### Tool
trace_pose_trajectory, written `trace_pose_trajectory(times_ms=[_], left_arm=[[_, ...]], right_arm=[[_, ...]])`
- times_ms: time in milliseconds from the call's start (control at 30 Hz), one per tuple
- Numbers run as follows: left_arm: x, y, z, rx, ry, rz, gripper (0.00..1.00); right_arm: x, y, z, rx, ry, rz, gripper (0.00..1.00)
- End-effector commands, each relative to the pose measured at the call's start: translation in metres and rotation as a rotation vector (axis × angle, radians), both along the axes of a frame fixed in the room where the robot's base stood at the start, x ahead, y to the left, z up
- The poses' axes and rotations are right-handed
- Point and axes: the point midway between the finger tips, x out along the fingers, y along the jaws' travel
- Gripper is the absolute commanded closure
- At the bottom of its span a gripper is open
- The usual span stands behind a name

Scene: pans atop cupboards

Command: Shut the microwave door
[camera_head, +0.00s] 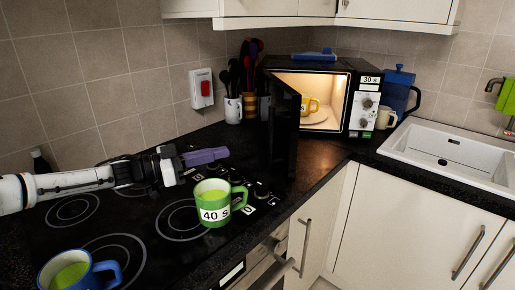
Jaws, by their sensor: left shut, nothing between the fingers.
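The black microwave (358,100) stands in the back corner of the counter, its lit inside showing. Its door (284,130) is swung wide open toward me, seen nearly edge-on at the left of the opening. A yellow mug (309,105) sits on the plate inside. My left gripper (222,154) is shut and empty over the cooktop, left of the door and apart from it, just behind the green mug. My right gripper is not in view.
A green mug (213,203) labelled "40 S" and a blue mug (82,271) stand on the cooktop (150,250). A utensil holder (233,109) stands left of the microwave. A blue jug (397,92), a pale mug (385,118) and the sink (452,150) are to its right.

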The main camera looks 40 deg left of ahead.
Motion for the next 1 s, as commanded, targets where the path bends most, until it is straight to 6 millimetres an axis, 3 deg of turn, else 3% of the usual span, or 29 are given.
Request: trace_pose_trajectory(times_ms=[333,767,1000], left_arm=[[0.025,-0.013,-0.002,0.001,-0.006,0.000,1.00],[0.048,-0.025,0.001,-0.001,-0.005,0.000,1.00],[0.068,-0.034,0.003,-0.003,-0.004,0.001,1.00]], right_arm=[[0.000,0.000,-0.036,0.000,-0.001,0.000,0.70],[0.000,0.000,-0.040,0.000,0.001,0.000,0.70],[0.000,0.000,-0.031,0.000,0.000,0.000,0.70]])
